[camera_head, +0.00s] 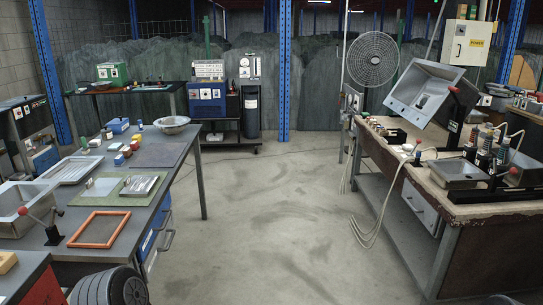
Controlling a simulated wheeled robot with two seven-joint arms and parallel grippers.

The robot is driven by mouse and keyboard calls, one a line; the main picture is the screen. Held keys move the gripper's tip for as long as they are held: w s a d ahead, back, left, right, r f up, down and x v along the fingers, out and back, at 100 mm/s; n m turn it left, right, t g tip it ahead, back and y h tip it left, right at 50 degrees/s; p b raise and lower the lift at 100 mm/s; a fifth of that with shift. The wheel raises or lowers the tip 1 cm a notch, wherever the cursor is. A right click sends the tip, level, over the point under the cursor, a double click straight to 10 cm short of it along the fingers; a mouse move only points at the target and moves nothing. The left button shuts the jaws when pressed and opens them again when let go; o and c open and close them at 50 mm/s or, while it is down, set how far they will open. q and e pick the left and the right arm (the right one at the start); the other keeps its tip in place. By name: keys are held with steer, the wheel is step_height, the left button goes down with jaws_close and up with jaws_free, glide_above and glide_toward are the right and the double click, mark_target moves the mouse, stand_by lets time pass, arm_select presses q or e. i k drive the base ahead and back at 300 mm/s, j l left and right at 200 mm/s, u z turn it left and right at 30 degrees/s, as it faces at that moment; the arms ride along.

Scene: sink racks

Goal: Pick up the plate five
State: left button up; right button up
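No plate bearing a readable five shows. Several flat pieces lie on the left workbench (187,190): a pale metal tray (72,170), a small metal plate (140,185) on a green mat (112,199), a dark grey mat (158,155) and an orange-rimmed frame (98,229). I cannot tell which, if any, is plate five. A round metal bowl (172,124) sits at the bench's far end. I make out neither of my grippers in this view, so their fingers and anything in them are unseen.
A metal sink (20,200) is at the left bench's near left. The right bench (485,212) holds a tilted sink (408,92) and a grey basin (455,172). A fan (372,58) stands behind. Open concrete floor (275,220) lies between the benches; cables (362,228) hang at right.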

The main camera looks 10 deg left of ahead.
mark_target(138, 186)
steer(key=i+u, duration=0.15)
steer(key=i, duration=0.4)
steer(key=i+l+u, duration=0.2)
steer(key=i, duration=0.3)
steer(key=i+l+u, duration=0.15)
steer(key=i, duration=0.4)
steer(key=i+l+u, duration=0.15)
steer(key=i+l, duration=0.15)
steer(key=i, duration=0.2)
